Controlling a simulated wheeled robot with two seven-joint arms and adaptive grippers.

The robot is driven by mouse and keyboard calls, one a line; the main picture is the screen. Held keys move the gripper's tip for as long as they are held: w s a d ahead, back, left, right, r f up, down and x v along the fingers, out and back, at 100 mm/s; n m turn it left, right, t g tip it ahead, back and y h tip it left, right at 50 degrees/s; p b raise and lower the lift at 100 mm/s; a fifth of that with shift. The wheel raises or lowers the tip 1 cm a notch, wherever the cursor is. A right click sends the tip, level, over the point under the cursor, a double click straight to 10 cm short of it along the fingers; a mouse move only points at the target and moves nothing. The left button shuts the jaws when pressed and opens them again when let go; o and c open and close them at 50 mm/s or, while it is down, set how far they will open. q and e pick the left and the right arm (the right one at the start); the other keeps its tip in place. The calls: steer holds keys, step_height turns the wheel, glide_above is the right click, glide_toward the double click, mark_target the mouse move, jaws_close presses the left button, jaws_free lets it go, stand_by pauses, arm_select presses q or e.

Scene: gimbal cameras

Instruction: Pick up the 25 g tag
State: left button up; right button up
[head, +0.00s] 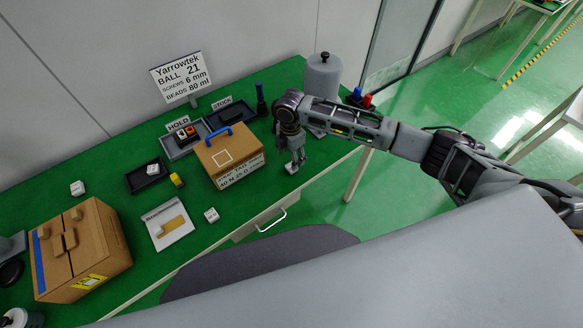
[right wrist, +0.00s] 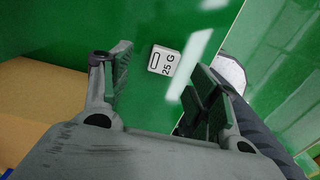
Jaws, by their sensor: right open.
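The 25 g tag (right wrist: 164,60) is a small white block marked "25 G". In the right wrist view it lies on the green table top, beyond and between my right gripper's two fingers, with a gap on each side. My right gripper (head: 292,166) is open and empty. In the head view it points down at the table beside the right side of the cardboard box with the blue handle (head: 229,158). The tag is not clearly visible in the head view, where the gripper covers that spot. My left gripper is not in view.
A grey canister (head: 322,78) stands behind my right arm. Other small white blocks lie at the front (head: 211,215) and left (head: 77,188). Black trays (head: 148,178) and a larger cardboard box (head: 80,250) stand further left. The table's front edge is close to the gripper.

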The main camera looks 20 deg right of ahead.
steer(key=shift+s+d+f+p, duration=0.1)
steer(key=shift+d+f+p, duration=0.1)
steer(key=shift+f, duration=1.05)
steer(key=shift+s+d+f+p, duration=0.1)
steer(key=shift+f+p, duration=0.1)
steer(key=shift+f, duration=1.05)
steer(key=shift+c, duration=0.4)
steer(key=c, duration=0.9)
